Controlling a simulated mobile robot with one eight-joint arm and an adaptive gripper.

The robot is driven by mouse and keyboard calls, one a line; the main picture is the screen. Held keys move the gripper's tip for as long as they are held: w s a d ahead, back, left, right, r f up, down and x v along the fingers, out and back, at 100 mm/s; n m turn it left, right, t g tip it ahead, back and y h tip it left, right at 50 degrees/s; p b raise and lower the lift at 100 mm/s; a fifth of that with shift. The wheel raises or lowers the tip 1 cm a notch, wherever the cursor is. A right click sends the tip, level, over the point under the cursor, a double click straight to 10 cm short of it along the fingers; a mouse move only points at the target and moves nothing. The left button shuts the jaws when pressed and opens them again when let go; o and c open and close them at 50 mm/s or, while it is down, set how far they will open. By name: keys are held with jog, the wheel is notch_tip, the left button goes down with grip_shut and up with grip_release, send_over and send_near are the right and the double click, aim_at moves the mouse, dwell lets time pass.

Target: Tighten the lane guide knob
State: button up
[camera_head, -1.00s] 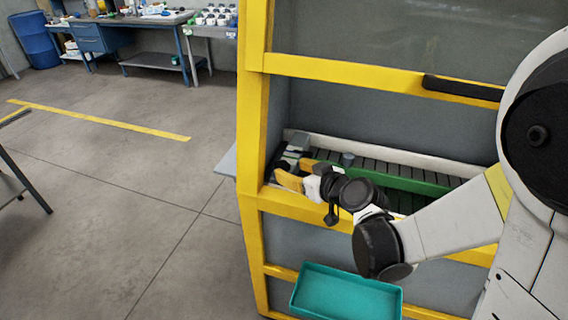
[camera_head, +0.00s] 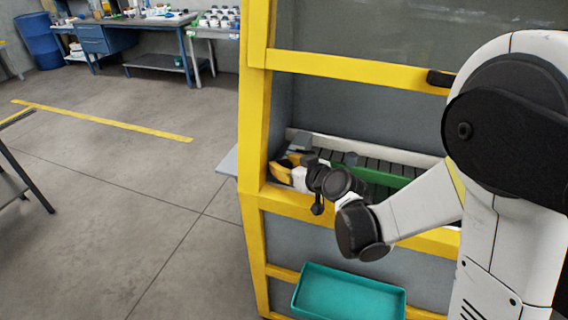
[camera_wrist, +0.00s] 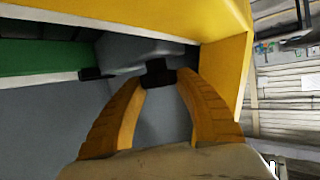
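My gripper (camera_head: 288,160) is at the left end of the machine's conveyor lane, inside the yellow frame. In the wrist view its two orange fingers (camera_wrist: 160,82) stand apart. A small black knob-like part (camera_wrist: 158,72) sits between or just beyond their tips, below a grey block (camera_wrist: 145,48). I cannot tell whether the fingers touch it. The green lane guide (camera_head: 382,177) runs along the lane, and shows at the left of the wrist view (camera_wrist: 38,62). My wrist hides part of the lane's front.
The yellow frame (camera_head: 258,110) borders the opening, with an upright close to my gripper on the left. A teal tray (camera_head: 350,292) is below the opening. Benches (camera_head: 130,22) stand far behind at the left. The floor at the left is mostly clear.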

jog(key=shift+a+f+h, duration=0.1)
jog(key=shift+h, duration=0.2)
jog(key=shift+m+t+h+b, duration=0.4)
jog(key=shift+m+h, duration=0.1)
jog(key=shift+m, duration=0.4)
jog(key=shift+h, duration=0.3)
jog(key=o, duration=0.9)
jog(key=v, duration=1.2)
jog(key=shift+s, duration=0.1)
jog(key=shift+f, duration=0.1)
